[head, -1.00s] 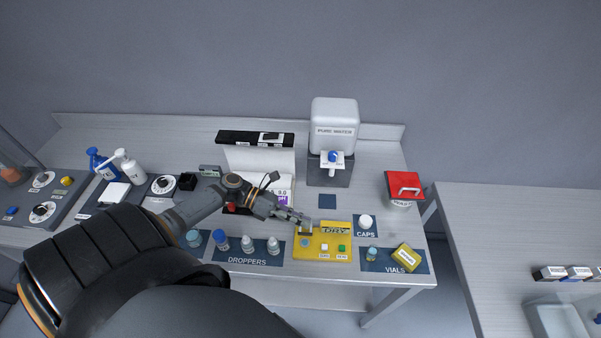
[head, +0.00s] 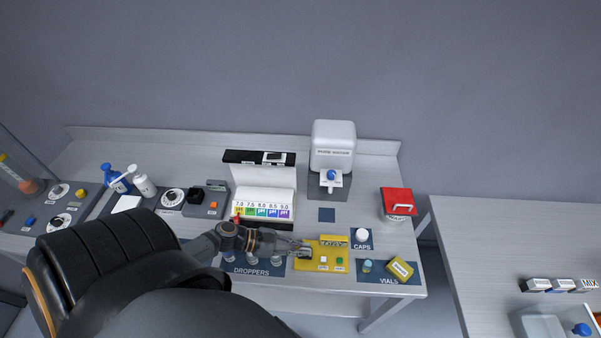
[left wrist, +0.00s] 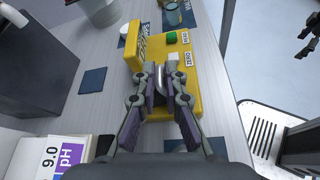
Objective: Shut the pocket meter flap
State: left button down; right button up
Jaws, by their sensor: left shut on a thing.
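The yellow pocket meter (head: 312,266) lies at the front of the bench, with a raised yellow labelled block, a white button and a green button. It also shows in the left wrist view (left wrist: 188,103). My left gripper (head: 307,252) is down at its left part. In the left wrist view its fingers (left wrist: 161,78) are shut on a small grey metal loop (left wrist: 160,98), which looks like the flap's handle. The fingers hide most of the flap, so its angle cannot be told. A dark part at the top right of that view (left wrist: 309,27) looks like my right gripper, cut off by the edge.
Dropper bottles (head: 278,259) stand left of the meter, partly behind my arm. The pH colour chart (head: 263,209) stands behind my gripper.

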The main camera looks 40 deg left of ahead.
pick_arm(q)
jog(key=shift+s+d+f+m+t, duration=0.2)
jog(key=shift+s+f+m+t, duration=0.1)
jog(key=shift+m+t, duration=0.35)
jog(key=shift+m, duration=0.25)
jog(key=c, duration=1.5)
grip_release()
jog(key=shift+o, duration=0.2)
jog(key=shift+f, duration=0.1)
notch_tip(320, 180, up, 10)
